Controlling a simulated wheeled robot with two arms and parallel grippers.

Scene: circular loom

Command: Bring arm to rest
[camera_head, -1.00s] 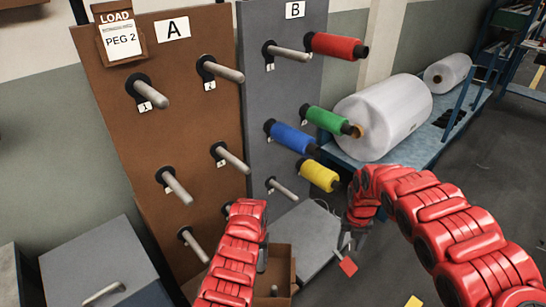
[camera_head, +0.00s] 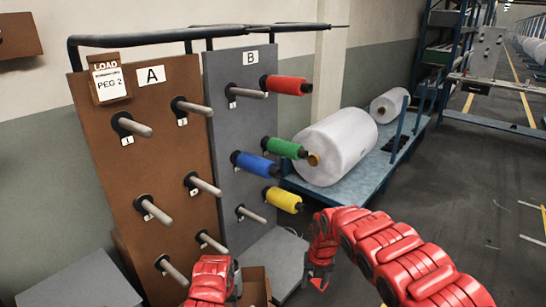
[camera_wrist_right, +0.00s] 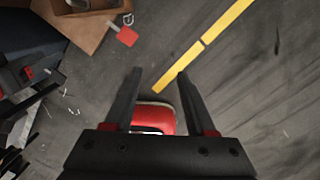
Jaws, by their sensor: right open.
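The brown board A (camera_head: 160,75) stands at the left with several bare pegs and a sign reading "LOAD PEG 2" (camera_head: 107,80). The grey board B (camera_head: 222,75) beside it carries a red spool (camera_head: 285,85), a green spool (camera_head: 283,147), a blue spool (camera_head: 256,165) and a yellow spool (camera_head: 283,200). My right gripper (camera_head: 313,284) hangs low, right of the boards and apart from them. In the right wrist view its fingers (camera_wrist_right: 158,78) are apart with nothing between the tips. My left arm (camera_head: 210,280) shows at the bottom; its fingers are too hidden to judge.
A blue bench (camera_head: 350,190) with a large white roll (camera_head: 335,145) and a smaller roll (camera_head: 390,105) stands right of board B. A cardboard box (camera_head: 255,287) sits low between the arms. The floor (camera_head: 470,195) at the right is mostly open.

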